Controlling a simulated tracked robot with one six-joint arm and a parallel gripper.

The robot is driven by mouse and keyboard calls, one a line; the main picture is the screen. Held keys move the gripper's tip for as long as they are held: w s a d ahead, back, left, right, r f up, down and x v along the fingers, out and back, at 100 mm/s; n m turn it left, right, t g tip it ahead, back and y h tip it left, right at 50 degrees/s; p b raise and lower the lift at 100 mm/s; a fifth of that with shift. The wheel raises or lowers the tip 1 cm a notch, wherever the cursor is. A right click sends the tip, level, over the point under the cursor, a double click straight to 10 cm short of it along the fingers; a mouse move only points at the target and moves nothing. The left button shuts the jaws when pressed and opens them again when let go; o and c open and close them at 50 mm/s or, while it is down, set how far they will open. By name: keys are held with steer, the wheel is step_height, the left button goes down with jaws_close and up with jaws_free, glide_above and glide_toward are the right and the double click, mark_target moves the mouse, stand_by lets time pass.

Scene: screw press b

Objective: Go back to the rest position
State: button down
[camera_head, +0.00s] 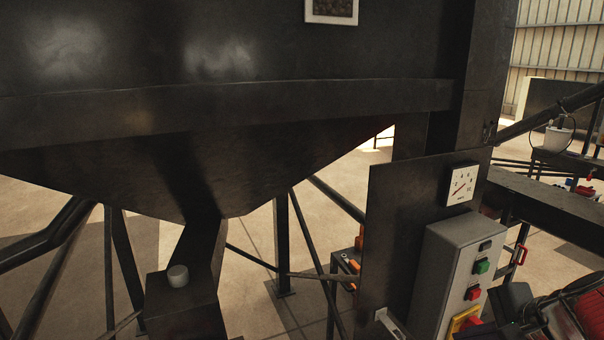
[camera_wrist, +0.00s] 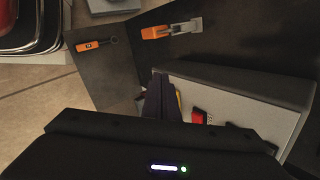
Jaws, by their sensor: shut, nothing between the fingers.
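My gripper (camera_wrist: 158,85) shows in the wrist view as a dark pair of fingers, held together and empty, above my black wrist housing. The fingers point toward the grey control box (camera_wrist: 240,90) and partly cover its yellow part. Whether they touch it cannot be told. In the head view the control box (camera_head: 457,265) hangs on a dark panel (camera_head: 395,225). It bears a green button (camera_head: 482,267), a red button (camera_head: 473,294) and a yellow-backed red switch (camera_head: 464,320). The fingers are not clear in the head view.
A large dark hopper (camera_head: 200,150) on struts fills the left of the head view. A white bucket (camera_head: 557,139) stands at the right. Orange-handled tools (camera_wrist: 168,31) lie on dark surfaces in the wrist view. Floor shows beneath the hopper.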

steer(key=s+a+n+h, duration=0.1)
steer(key=s+a+n, duration=0.2)
steer(key=a+n, duration=0.2)
steer(key=s+a+n+g, duration=0.1)
steer(key=s+a+n, duration=0.1)
steer(key=a+n, duration=0.4)
steer(key=s+a+n+h, duration=0.1)
steer(key=s+a+n, duration=0.2)
steer(key=a+n, duration=0.3)
steer(key=shift+s+a+n+h, duration=0.15)
steer(key=shift+s+n+h, duration=0.15)
steer(key=shift+n, duration=0.1)
